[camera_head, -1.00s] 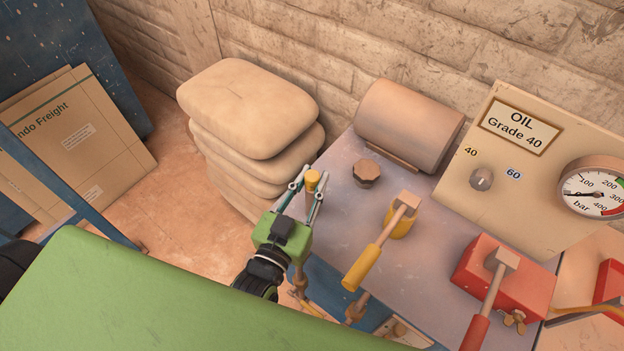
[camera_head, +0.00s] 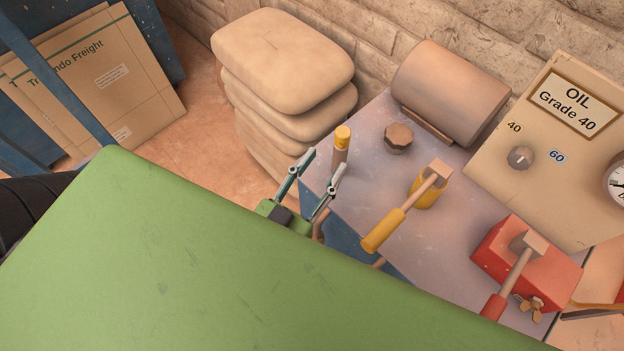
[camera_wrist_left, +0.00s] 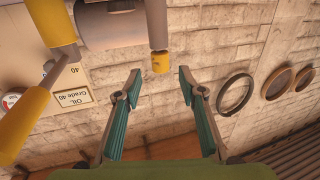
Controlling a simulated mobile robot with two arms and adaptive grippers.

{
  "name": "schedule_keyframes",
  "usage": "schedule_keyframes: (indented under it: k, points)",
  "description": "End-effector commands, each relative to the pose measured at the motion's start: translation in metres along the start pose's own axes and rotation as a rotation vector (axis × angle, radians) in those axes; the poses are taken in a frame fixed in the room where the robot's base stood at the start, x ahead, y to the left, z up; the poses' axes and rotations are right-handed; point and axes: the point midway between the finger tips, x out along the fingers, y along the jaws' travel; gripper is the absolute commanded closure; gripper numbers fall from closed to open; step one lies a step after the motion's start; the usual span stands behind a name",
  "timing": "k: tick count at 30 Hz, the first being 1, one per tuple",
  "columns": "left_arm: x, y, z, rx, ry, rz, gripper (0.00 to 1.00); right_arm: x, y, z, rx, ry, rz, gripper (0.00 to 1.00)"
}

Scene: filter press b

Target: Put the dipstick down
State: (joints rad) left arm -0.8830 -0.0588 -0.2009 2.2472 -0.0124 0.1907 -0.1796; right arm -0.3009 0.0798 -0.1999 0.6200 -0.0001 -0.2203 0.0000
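The dipstick, as far as I can tell, is the upright brown piece with a yellow top (camera_head: 342,145) at the table's left back corner. It also shows upside down in the left wrist view (camera_wrist_left: 160,62), beyond and roughly between the fingertips. I cannot tell whether it sits in a hole or on the surface. My left gripper (camera_head: 325,172) is open and empty, in front of the dipstick and apart from it. Its two teal fingers also show spread in the left wrist view (camera_wrist_left: 160,82). My right gripper is not in view.
On the grey table (camera_head: 330,195) stand a brown knob (camera_head: 398,138), a yellow-handled lever (camera_head: 385,230), a red block (camera_head: 500,262) with a red-handled lever, and a brown cylinder (camera_head: 450,90). An oil panel (camera_head: 500,170) stands right. Stacked sacks (camera_head: 285,60) are left of the table.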

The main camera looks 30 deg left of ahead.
Motion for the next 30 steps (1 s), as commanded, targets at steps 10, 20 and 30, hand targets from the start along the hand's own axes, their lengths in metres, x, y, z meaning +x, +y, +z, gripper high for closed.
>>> schedule_keyframes:
  k: [10, 20, 30]
  points:
    - [-0.034, 0.0, 0.0, 0.0, 0.001, 0.0, 0.63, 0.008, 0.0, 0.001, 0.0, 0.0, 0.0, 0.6]
    - [-0.035, 0.0, -0.001, 0.0, 0.002, 0.0, 0.63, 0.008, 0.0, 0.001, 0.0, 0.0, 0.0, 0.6]
    - [-0.035, 0.0, -0.001, 0.0, 0.001, 0.0, 0.63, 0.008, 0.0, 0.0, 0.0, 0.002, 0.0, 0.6]
